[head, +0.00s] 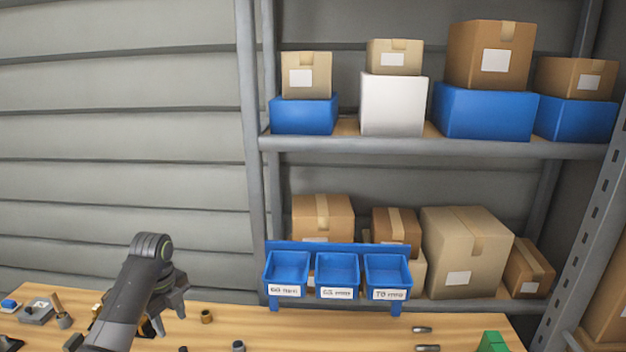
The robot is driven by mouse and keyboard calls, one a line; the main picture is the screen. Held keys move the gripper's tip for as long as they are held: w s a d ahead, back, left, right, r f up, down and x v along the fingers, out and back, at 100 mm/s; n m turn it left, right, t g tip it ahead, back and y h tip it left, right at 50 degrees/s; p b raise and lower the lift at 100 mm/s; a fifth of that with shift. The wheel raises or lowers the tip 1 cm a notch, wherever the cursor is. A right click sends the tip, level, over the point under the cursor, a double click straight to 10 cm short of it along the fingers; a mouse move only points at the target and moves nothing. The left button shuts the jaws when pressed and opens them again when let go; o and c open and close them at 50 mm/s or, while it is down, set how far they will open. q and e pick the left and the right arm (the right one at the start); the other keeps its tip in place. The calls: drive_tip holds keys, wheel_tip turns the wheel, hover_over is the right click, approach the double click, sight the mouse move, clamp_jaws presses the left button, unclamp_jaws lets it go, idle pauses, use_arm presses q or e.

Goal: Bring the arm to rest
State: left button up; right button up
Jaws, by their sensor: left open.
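My left arm comes in from the bottom left over the wooden table (290,325). Its gripper (172,318) hangs above the table, fingers pointing down and apart. The gripper is open, and I see nothing between its fingers, though the arm link hides part of it. My right arm and gripper are not in view.
Three blue bins (337,272) with labels stand on a rack at the table's back. A brown ring-like part (207,317), a small dark part (238,346), dark pins (423,329) and a green block (493,342) lie on the table. Shelves with boxes (467,250) stand behind.

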use_arm(q)
drive_tip(key=s+d+f+n+t, duration=0.1)
drive_tip(key=s+d+f+n, duration=0.2)
drive_tip(key=s+f+n, duration=1)
drive_tip(key=s+d+r+n+t+y, duration=0.2)
drive_tip(key=s+n, duration=0.8)
drive_tip(key=s, duration=1.6)
wheel_tip(320, 180, down, 34)
drive_tip(key=a+h+b, duration=0.1)
drive_tip(key=b, duration=0.7)
drive_tip(key=s+f+g+b, duration=0.1)
drive_tip(key=s+f+b, duration=0.2)
drive_tip(key=s+f, duration=0.4)
drive_tip(key=s+d+f+g+b, duration=0.1)
drive_tip(key=s+f+b, duration=0.2)
drive_tip(key=s+f, duration=0.4)
wheel_tip(320, 180, down, 6)
drive_tip(key=shift+s+f, duration=0.2)
drive_tip(key=shift+s, duration=0.05)
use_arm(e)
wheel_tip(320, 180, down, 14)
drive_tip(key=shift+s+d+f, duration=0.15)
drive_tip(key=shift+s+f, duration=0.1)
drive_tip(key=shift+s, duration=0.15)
